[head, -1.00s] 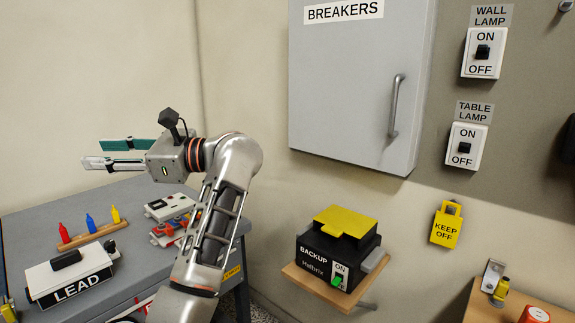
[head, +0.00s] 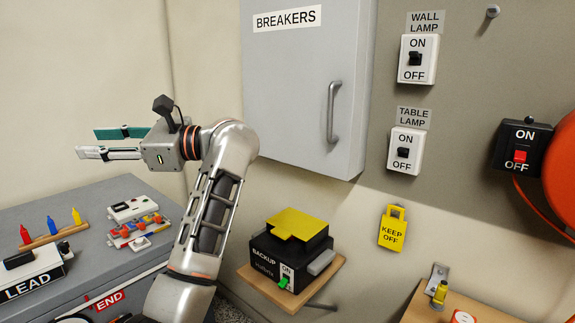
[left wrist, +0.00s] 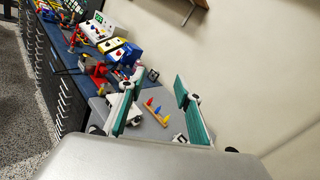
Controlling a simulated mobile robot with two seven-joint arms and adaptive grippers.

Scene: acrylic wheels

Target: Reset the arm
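My left arm rises from the bottom of the head view, and its gripper (head: 112,142) points left above the grey bench. Its two green-padded fingers are apart with nothing between them. In the left wrist view the gripper (left wrist: 158,100) also shows open, with the bench and coloured pegs well beyond the fingers. My right gripper is not in either view.
The grey bench (head: 150,255) holds a LEAD box (head: 35,270), a rack of coloured pegs (head: 52,236) and small devices. A BREAKERS cabinet (head: 290,100), lamp switches and a BACKUP box (head: 290,255) on a shelf stand to the right. Open air surrounds the gripper.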

